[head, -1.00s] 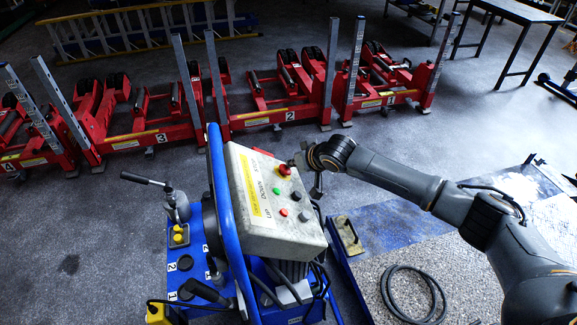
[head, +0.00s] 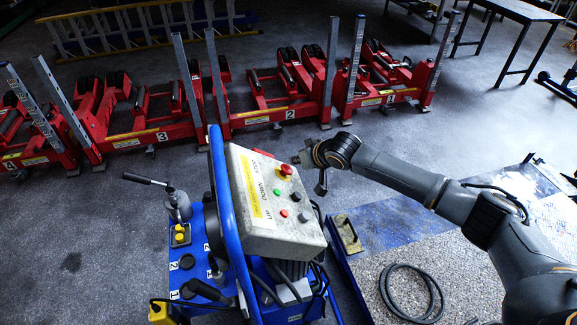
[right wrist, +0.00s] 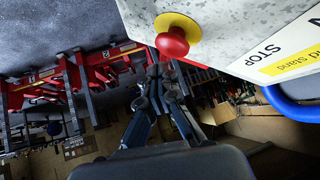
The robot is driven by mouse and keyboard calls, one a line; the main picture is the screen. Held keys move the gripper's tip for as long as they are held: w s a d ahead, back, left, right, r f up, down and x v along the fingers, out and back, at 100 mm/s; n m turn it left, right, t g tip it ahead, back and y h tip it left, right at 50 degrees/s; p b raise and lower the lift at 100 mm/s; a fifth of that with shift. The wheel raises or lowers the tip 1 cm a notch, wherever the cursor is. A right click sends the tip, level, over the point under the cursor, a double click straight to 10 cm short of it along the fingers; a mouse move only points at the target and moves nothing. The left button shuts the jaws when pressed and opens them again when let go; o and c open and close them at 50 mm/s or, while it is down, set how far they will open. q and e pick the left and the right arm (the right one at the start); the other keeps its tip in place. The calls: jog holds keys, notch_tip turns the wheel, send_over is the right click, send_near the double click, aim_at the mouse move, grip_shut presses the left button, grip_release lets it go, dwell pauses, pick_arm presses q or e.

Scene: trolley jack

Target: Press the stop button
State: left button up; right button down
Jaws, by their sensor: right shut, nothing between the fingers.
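The stop button (head: 285,170) is a red mushroom knob on a yellow base at the top corner of the grey control box (head: 272,235). In the right wrist view the red knob (right wrist: 172,43) sticks out beside the STOP lettering. My right gripper (head: 298,159) is shut and empty, just beyond the button at the box's far right corner. In the right wrist view its closed fingertips (right wrist: 159,72) lie just below the knob in the picture; I see no clear contact. My left gripper is not in view.
Green, red and black buttons sit lower on the box. A blue tube frame (head: 222,215) runs along its left side. Red numbered lift stands (head: 280,105) line the floor behind. A coiled hose (head: 412,293) lies at the right. Open floor lies between box and stands.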

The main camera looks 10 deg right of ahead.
jog(key=shift+r, duration=0.15)
jog(key=d+r+p, duration=0.3)
jog(key=p, duration=0.1)
jog(key=shift+r, duration=0.35)
jog(key=shift+f, duration=0.1)
dwell(0.6)
